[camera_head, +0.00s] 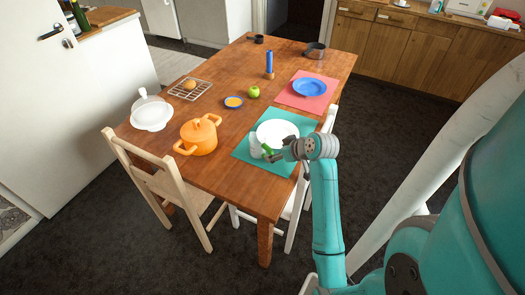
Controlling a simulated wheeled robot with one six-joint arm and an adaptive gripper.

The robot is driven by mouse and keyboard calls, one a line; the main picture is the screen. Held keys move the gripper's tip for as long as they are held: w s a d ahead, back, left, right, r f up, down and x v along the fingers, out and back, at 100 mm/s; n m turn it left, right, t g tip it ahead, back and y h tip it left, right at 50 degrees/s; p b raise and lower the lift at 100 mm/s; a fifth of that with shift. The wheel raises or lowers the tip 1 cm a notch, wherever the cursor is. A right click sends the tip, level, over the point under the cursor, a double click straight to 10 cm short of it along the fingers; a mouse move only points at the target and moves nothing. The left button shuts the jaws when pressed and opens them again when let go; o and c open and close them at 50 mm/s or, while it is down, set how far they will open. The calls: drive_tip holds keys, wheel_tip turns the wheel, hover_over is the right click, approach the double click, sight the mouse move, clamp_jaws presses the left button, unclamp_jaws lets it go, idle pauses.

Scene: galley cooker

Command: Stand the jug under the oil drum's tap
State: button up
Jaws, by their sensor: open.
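My gripper (274,154) is open over the teal mat, at the near edge of the white plate. I cannot tell whether the gripper touches either. No oil drum or tap can be made out in this view.
Dark floor lies clear at right.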

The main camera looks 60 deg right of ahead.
sight(262, 150)
drive_tip(key=shift+x, duration=4.3)
drive_tip(key=shift+a, duration=0.1)
clamp_jaws()
